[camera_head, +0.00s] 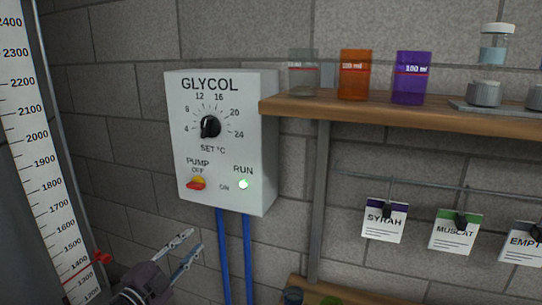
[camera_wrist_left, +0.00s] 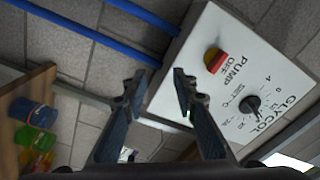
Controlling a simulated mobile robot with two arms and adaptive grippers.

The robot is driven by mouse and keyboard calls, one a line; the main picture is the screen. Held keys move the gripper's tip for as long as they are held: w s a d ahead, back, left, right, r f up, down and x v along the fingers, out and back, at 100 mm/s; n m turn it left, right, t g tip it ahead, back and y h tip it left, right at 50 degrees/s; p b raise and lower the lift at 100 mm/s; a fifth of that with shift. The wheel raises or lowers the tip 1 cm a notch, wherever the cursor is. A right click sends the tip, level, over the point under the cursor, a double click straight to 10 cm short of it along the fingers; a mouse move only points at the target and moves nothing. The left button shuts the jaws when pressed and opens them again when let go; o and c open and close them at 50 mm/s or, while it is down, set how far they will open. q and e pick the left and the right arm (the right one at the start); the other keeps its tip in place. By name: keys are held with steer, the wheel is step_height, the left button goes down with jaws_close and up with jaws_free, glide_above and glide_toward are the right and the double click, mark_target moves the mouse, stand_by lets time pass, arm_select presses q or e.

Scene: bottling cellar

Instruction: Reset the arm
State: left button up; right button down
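My left gripper (camera_head: 192,242) is below the white glycol control box (camera_head: 225,193) in the head view, apart from it. In the left wrist view its two fingers (camera_wrist_left: 160,80) are spread with nothing between them, and the box (camera_wrist_left: 215,105) lies beyond to the right. The box carries a black set dial (camera_head: 210,126), a red and yellow pump switch (camera_head: 196,184) and a green-white run light (camera_head: 243,184) that glows. The switch (camera_wrist_left: 215,60) and dial (camera_wrist_left: 250,105) also show in the left wrist view. My right gripper is not in view.
Blue pipes (camera_head: 223,260) run down from the box near my left gripper. A wooden shelf (camera_head: 400,114) with an orange beaker (camera_head: 354,75) and a purple beaker (camera_head: 411,78) is to the right. Tags hang from a rail (camera_head: 430,184) below. A tank scale (camera_head: 45,180) stands left.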

arm_select(q)
steer(key=s+f+n+g+y, duration=0.75)
steer(key=s+f+n, duration=0.45)
steer(key=s+f, duration=1.1)
steer(key=s+d+f+n+g, duration=0.1)
steer(key=s+f+g, duration=0.15)
steer(key=s, duration=0.65)
steer(key=s+f+n+g, duration=0.15)
steer(key=s+g, duration=0.25)
steer(key=s, duration=0.5)
step_height(320, 180, down, 30)
steer(key=s+g+b, duration=0.1)
steer(key=s+b, duration=0.1)
steer(key=b, duration=0.3)
steer(key=s+a+f+g+b, duration=0.1)
steer(key=s+a+f+b, duration=0.1)
steer(key=s+f, duration=1.4)
step_height(320, 180, down, 3)
steer(key=shift+s+a+f+b, duration=0.1)
steer(key=shift+s+a+b, duration=0.2)
steer(key=shift+b, duration=0.5)
steer(key=shift+h, duration=0.25)
